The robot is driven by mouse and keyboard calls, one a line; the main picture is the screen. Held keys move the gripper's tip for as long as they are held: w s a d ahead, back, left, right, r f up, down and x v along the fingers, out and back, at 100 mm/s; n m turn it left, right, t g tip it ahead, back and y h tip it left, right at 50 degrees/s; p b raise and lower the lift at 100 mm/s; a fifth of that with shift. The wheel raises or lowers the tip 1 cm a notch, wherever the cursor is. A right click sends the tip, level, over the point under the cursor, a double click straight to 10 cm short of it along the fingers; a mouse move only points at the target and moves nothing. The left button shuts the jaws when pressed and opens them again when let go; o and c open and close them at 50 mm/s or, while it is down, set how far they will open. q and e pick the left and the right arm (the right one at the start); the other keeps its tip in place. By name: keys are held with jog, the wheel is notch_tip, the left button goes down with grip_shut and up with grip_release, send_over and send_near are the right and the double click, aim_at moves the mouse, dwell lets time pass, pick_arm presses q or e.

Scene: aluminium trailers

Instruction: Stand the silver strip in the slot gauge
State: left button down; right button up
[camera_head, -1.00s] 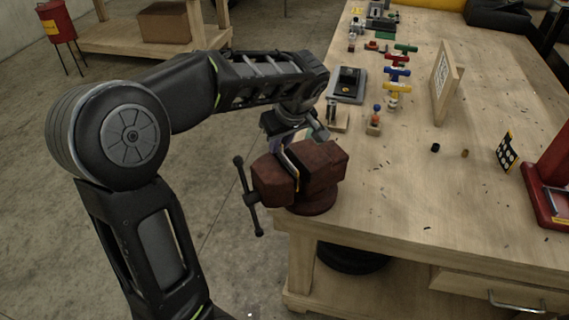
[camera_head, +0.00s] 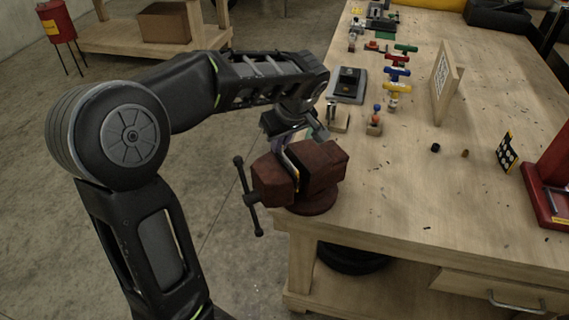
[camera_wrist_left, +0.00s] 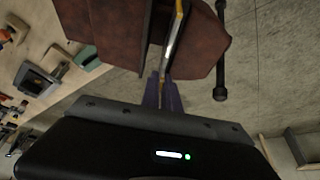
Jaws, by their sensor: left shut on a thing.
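My left gripper (camera_head: 285,145) is shut on the silver strip (camera_wrist_left: 176,34), a thin bright piece with a yellowish edge. In the left wrist view the gripper's purple fingers (camera_wrist_left: 163,92) hold it, and it reaches into the gap between the jaws of a red-brown vise (camera_head: 324,163). I cannot tell whether the strip touches the jaws. I cannot clearly identify the slot gauge; a grey base with a black block (camera_head: 348,84) stands on the bench beyond the vise. My right gripper is out of view.
The vise sits at the near left corner of the wooden bench (camera_head: 400,205), its handle bar (camera_head: 247,195) over the floor. Small wooden stands (camera_head: 374,124), coloured pieces (camera_head: 397,72) and an upright panel (camera_head: 446,84) stand beyond. The bench's near right surface is mostly clear.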

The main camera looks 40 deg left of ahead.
pick_arm(q)
jog(key=shift+r, duration=0.1)
jog(key=shift+r+p, duration=2)
jog(key=shift+r, duration=2.95)
